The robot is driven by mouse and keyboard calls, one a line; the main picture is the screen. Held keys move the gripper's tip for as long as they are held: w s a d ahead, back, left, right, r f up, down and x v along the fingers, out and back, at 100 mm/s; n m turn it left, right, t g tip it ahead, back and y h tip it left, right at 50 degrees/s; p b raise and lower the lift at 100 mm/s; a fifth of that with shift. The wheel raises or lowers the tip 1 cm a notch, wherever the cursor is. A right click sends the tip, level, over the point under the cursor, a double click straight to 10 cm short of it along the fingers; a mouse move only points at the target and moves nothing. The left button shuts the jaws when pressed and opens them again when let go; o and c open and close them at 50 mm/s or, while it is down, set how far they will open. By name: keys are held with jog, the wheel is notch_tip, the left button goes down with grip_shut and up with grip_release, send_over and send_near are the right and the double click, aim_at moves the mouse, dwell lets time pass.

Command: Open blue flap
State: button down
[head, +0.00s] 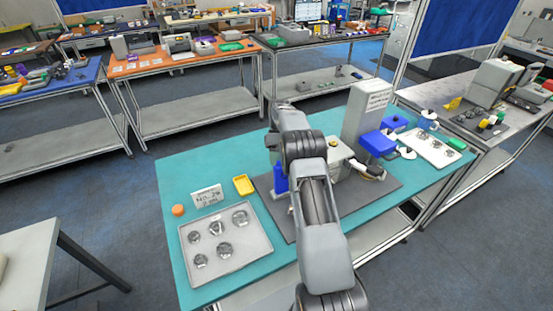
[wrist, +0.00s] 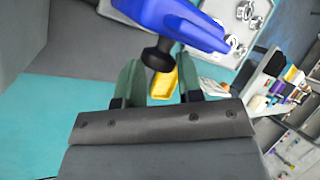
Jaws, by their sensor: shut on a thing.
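The blue flap (wrist: 185,20) crosses the top of the wrist view, with a black knob (wrist: 158,56) sticking out of it toward my gripper (wrist: 157,72). The two green fingers stand on either side of the knob and are shut on it. In the head view a blue part (head: 281,180), which looks like the flap, shows just left of my arm at the machine on the dark mat. My gripper is hidden behind my arm in the head view.
A yellow bin (head: 243,185), a sign (head: 207,196) and a grey tray (head: 262,252) of round metal parts lie to the left on the teal table (head: 172,205). A tall grey box (head: 366,108), a blue block (head: 378,143) and a white tray (head: 433,157) stand right.

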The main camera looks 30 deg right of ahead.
jog(key=shift+s+d+f, duration=0.1)
jog(key=shift+s+f, duration=0.05)
jog(key=shift+f, duration=0.25)
jog(key=shift+s+d+f, duration=0.1)
jog(key=shift+f, duration=0.3)
jog(key=c, duration=0.7)
grip_release()
jog(key=shift+d, duration=0.1)
jog(key=shift+c, duration=0.2)
jog(key=shift+w+a, duration=0.15)
jog(key=shift+a, duration=0.05)
jog(key=shift+r, duration=0.2)
jog(key=s+r+b, duration=0.1)
jog(key=r, duration=0.1)
jog(key=s+r+b, duration=0.1)
jog(key=s+r, duration=0.1)
jog(key=r, duration=0.1)
jog(key=s+a+r+b, duration=0.1)
jog(key=r, duration=0.2)
jog(key=shift+s+r, duration=0.1)
jog(key=shift+s, duration=0.2)
jog(key=s+a+r+b, duration=0.2)
jog(key=s+r+b, duration=0.1)
jog(key=s, duration=0.6)
jog(key=shift+a+r+b, duration=0.15)
jog(key=shift+r+b, duration=0.25)
jog(key=shift+r, duration=0.45)
